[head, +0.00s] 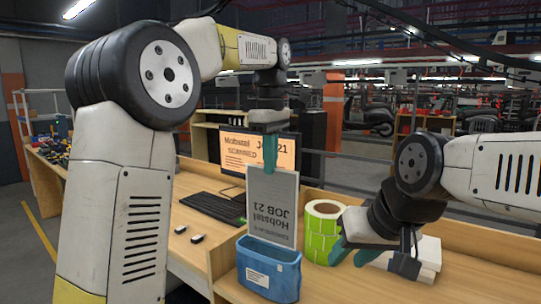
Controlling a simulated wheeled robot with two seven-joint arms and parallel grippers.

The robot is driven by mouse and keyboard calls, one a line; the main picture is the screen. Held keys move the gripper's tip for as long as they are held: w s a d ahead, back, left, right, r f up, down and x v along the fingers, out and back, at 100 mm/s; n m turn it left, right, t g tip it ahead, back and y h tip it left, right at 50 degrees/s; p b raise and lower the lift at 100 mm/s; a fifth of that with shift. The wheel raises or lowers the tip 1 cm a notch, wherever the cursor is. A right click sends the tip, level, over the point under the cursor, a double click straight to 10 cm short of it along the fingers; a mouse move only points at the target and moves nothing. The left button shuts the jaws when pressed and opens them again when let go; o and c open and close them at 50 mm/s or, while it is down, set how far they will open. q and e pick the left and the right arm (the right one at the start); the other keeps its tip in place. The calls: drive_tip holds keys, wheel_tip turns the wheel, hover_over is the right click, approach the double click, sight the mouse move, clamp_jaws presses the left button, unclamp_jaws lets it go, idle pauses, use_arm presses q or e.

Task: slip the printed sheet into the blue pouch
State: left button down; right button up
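The printed sheet (271,205) is grey, with its text upside down, and hangs upright from my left gripper (270,155). The gripper's teal finger is at the sheet's top edge and appears shut on it. The blue pouch (270,275) stands on the wooden surface directly below, with a white label on its front. The sheet's lower edge is at the pouch mouth; the front rim makes it hard to tell how far inside it is. My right gripper (374,258) is at the right, its teal fingers spread apart, with no sheet or pouch between them.
A roll of green labels (321,235) stands just right of the pouch. A white stack (424,258) lies beside my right gripper. A monitor (258,150) and a black keyboard (214,207) are behind to the left. Two small dark items (197,238) lie on the desk.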

use_arm(q)
drive_tip(key=shift+f, duration=5.15)
drive_tip(key=c, duration=2.1)
unclamp_jaws()
drive_tip(key=o, duration=0.5)
wheel_tip(320, 180, up, 8)
drive_tip(key=shift+r, duration=0.1)
